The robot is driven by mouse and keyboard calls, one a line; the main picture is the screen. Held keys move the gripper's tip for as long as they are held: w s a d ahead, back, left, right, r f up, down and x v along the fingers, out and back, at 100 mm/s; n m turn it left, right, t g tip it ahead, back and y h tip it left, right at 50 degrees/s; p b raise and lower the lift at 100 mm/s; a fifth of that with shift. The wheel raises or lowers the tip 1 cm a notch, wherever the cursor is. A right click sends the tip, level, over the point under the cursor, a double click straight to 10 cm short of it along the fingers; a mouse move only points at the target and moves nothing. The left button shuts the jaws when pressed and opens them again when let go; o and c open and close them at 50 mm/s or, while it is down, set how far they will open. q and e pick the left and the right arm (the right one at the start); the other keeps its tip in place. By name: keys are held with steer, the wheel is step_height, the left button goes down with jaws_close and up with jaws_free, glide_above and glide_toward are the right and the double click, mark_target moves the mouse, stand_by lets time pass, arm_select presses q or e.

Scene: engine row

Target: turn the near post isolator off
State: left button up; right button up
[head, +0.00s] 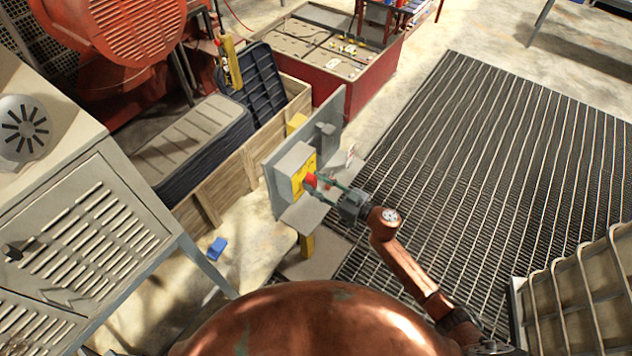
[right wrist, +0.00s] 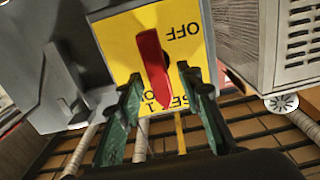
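The near post isolator is a grey box (head: 290,168) with a yellow face (head: 298,181) and a red handle (head: 311,180), mounted on a grey post plate. In the right wrist view the yellow face (right wrist: 118,44) shows upside down, with "OFF" at the upper right and a partly hidden "1" label at the bottom. The red handle (right wrist: 152,62) lies nearly upright in that picture, its lower end toward the "1". My right gripper (right wrist: 159,76) is open, its green fingers apart on either side of the handle's lower part, with visible gaps. My left gripper is not in view.
A grey louvred cabinet (head: 85,235) stands at the left. A wooden crate (head: 215,185) with dark lids is behind the post. A blue block (head: 217,248) lies on the floor. Floor grating (head: 480,150) spreads clear to the right, and a ribbed panel (head: 580,290) stands at lower right.

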jaws_close()
stand_by(0.5)
